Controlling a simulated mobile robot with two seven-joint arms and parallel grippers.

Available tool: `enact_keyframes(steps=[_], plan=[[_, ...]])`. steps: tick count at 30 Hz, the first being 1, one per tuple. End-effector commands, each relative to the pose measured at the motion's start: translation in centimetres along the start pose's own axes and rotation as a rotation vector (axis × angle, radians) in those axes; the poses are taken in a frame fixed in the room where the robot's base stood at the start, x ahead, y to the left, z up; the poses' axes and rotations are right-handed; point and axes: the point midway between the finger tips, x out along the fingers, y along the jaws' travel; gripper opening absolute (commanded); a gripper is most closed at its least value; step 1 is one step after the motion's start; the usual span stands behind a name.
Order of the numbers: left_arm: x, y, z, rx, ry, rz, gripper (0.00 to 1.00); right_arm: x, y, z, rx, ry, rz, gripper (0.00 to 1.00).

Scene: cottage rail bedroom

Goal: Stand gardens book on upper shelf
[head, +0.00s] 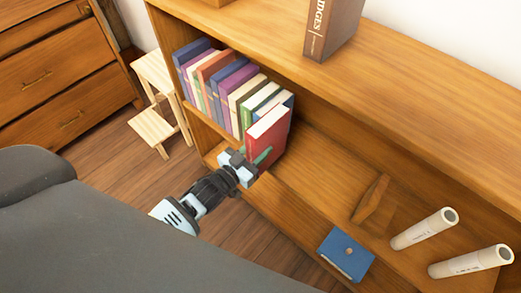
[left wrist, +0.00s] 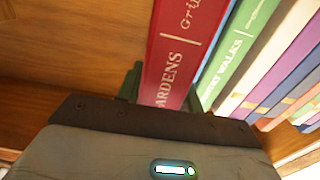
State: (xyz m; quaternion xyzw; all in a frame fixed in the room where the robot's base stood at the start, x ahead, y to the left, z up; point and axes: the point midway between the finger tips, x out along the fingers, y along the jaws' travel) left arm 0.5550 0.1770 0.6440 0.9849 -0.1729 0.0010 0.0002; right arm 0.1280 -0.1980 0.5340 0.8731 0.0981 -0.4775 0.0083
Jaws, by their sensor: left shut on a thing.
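The red gardens book (head: 268,139) stands roughly upright at the near right end of a row of books on the shelf (head: 310,165) below the bookcase top. My left gripper (head: 256,165) is shut on its spine from the front. In the left wrist view the red spine (left wrist: 180,50) reads "GARDENS", with dark green fingers on both sides of its lower end. A green book (left wrist: 235,55) reading "WALKS" is close beside it. Whether the book's bottom rests on the board is hidden. My right gripper is not in view.
Several books (head: 225,80) fill the shelf's left end. To the right are a wooden piece (head: 371,199), a flat blue book (head: 347,254) and two white rolls (head: 424,229). A brown book (head: 333,28) stands on the bookcase top. A step stool (head: 158,100) is left.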

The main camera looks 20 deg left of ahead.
Motion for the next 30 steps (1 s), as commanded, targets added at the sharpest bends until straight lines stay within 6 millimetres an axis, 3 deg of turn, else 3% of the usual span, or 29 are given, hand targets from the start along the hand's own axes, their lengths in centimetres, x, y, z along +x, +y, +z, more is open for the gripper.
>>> enact_keyframes(steps=[13,14,18,30], plan=[[0.11,0.08,0.03,-0.001,0.008,0.001,0.04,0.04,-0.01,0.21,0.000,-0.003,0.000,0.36],[0.11,0.08,0.04,-0.001,0.007,0.001,0.40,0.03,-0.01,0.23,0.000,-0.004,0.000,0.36],[0.07,0.08,0.15,-0.001,0.005,0.001,0.59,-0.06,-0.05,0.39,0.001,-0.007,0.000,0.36],[-0.74,0.08,0.55,-0.001,-0.006,0.000,0.62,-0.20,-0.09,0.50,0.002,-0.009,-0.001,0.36]])
